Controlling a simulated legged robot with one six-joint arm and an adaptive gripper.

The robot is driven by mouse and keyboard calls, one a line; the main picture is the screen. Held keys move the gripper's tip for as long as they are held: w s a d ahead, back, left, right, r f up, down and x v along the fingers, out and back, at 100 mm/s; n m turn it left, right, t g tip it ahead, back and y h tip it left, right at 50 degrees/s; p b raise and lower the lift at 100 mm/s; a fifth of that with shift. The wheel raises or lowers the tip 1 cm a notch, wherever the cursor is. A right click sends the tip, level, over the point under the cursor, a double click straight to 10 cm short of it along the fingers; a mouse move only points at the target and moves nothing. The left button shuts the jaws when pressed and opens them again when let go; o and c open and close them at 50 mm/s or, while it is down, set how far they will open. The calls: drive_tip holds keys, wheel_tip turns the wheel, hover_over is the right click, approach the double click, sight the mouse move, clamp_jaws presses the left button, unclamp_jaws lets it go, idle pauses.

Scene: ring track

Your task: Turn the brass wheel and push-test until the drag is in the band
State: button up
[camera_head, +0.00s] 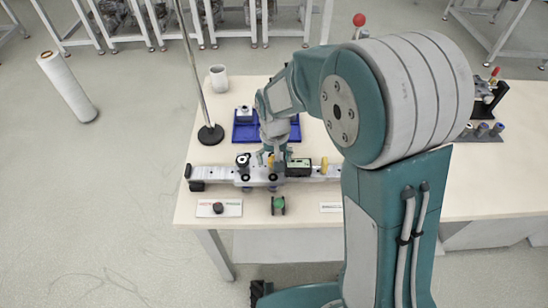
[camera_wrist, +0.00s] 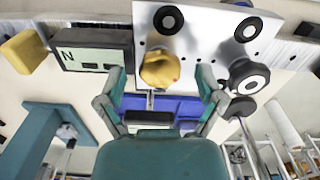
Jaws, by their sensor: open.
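The brass wheel (camera_wrist: 160,69) sticks out of a bright metal carriage plate (camera_wrist: 205,30). In the wrist view it lies between the spread tips of my open gripper (camera_wrist: 160,76), with gaps on both sides. In the head view the wheel (camera_head: 271,162) is small and partly hidden by my gripper (camera_head: 275,152), which hangs over the carriage. The carriage sits on a long metal rail (camera_head: 215,172) and has black round knobs. A dark-framed display (camera_wrist: 92,58) marked "N" is beside the plate; it also shows in the head view (camera_head: 298,168). Its reading is not legible.
A yellow block (camera_head: 324,165) is on the rail right of the display. A blue tray (camera_head: 245,134) lies behind the rail. A pole on a black base (camera_head: 210,133) and a white cup (camera_head: 218,78) stand back left. A green-topped piece (camera_head: 278,205) and a card (camera_head: 206,208) lie in front.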

wheel_tip(320, 180, up, 12)
idle(0.5)
idle(0.3)
drive_tip(key=s+d+r+t, duration=0.2)
drive_tip(key=s+d, duration=0.4)
drive_tip(key=s, duration=0.3)
drive_tip(key=s+d+r+m+t, duration=0.1)
drive_tip(key=s+d+r+t, duration=0.2)
drive_tip(key=s, duration=0.7)
drive_tip(key=d+r, duration=0.2)
drive_tip(key=d, duration=0.1)
drive_tip(key=shift+d+r+t, duration=0.3)
